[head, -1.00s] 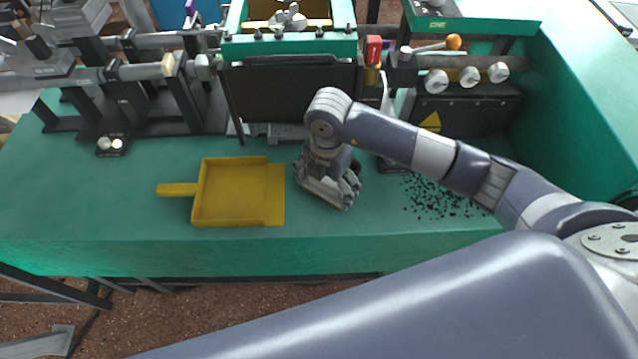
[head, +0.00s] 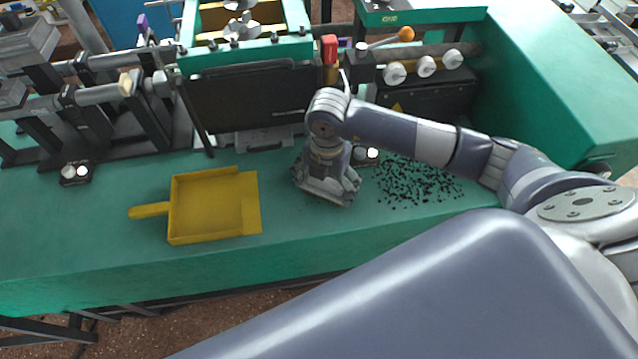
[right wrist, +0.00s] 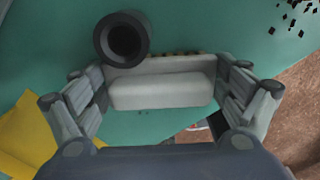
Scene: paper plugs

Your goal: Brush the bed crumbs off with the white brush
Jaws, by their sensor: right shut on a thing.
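My right gripper (head: 327,188) points down over the green bed (head: 100,245). It is shut on the white brush (right wrist: 160,91), which lies across between its fingers in the right wrist view; the gripper hides the brush in the head view. Black crumbs (head: 418,183) lie scattered on the bed just right of the gripper, partly behind my right forearm. Some also show at the top right of the right wrist view (right wrist: 290,14). A yellow dustpan (head: 208,207) lies left of the gripper, apart from it. My left gripper is not in view.
Behind the bed stand a dark panel (head: 253,98), a black box with white knobs (head: 425,67) and bars on black supports at the left. A raised green side (head: 550,90) closes the right. The bed's front edge is near the gripper.

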